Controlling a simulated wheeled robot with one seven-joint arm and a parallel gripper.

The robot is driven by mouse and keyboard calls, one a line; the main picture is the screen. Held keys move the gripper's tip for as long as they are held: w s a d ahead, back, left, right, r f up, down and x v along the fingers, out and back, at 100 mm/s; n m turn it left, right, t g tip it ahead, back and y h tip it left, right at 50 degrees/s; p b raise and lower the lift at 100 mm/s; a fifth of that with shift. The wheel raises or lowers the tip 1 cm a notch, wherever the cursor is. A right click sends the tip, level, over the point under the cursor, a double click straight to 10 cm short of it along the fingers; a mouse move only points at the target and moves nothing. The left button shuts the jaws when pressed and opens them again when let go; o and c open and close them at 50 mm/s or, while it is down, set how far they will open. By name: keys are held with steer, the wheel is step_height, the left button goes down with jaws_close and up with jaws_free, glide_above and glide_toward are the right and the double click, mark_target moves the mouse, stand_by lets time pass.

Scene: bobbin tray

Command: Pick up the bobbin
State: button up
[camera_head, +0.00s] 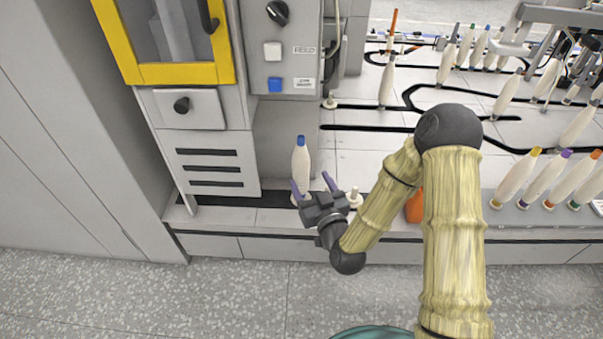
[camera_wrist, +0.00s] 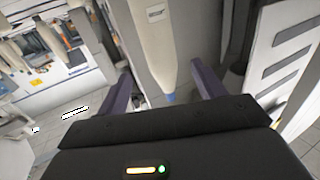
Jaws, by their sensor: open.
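The bobbin (camera_head: 300,157) is a cream cone with a blue top, standing upright on the ledge in front of the grey machine. In the wrist view the cream bobbin (camera_wrist: 157,40) with its blue tip (camera_wrist: 169,97) shows between the two fingers. My gripper (camera_head: 313,186) has its purple fingers spread, just in front of the bobbin and low beside it. In the wrist view my gripper (camera_wrist: 158,88) is open with nothing clamped. I cannot tell whether either finger touches the bobbin. The bobbin's base is partly hidden by my gripper in the head view.
A small white peg (camera_head: 354,197) stands right of my gripper. An orange object (camera_head: 414,207) is partly behind my arm. Several bobbins (camera_head: 545,180) stand in a row at the right. The machine with a yellow-framed door (camera_head: 188,76) rises at the left. The tiled floor in front is clear.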

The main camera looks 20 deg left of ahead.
mark_target(305, 171)
steer(key=shift+b+x, duration=0.55)
steer(key=shift+x, duration=1.6)
steer(key=shift+w+a, duration=0.1)
steer(key=shift+w+a+f+b, duration=0.1)
steer(key=shift+w+a+b, duration=0.15)
steer(key=shift+b, duration=0.25)
steer(key=b+x, duration=0.2)
steer(key=x, duration=0.1)
steer(key=shift+w, duration=0.1)
steer(key=shift+w+a, duration=0.35)
steer(key=shift+w, duration=0.05)
steer(key=shift+r, duration=0.25)
steer(key=c, duration=1.1)
